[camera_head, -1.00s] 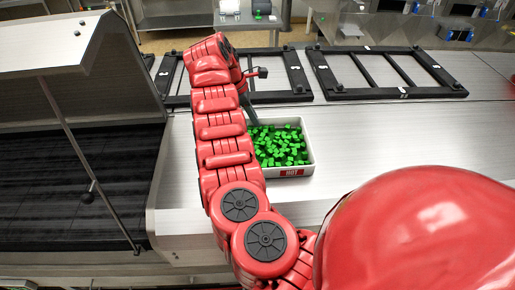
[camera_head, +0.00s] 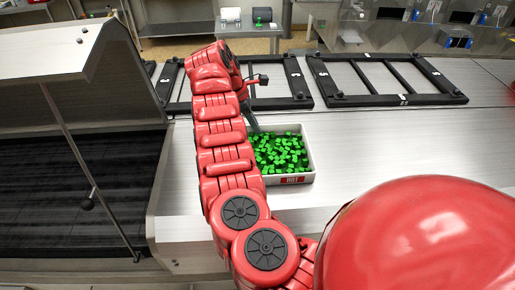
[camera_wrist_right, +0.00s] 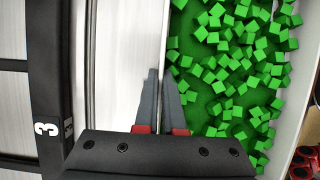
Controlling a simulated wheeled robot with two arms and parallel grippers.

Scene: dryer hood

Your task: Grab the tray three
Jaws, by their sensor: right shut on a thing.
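A white tray (camera_head: 307,165) filled with small green cubes (camera_head: 279,152) sits on the metal counter, with a red label (camera_head: 293,179) reading "HOT" on its near side. The cubes (camera_wrist_right: 230,75) lie just right of the fingers. My left gripper is not in view.
Black frames lie behind the tray, one partly behind my arm (camera_head: 283,80) and one at the right (camera_head: 386,80). A frame bar (camera_wrist_right: 46,95) marked 3 lies beside the gripper. A dark hooded unit (camera_head: 75,185) stands at left. The counter (camera_head: 420,145) right of the tray is clear.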

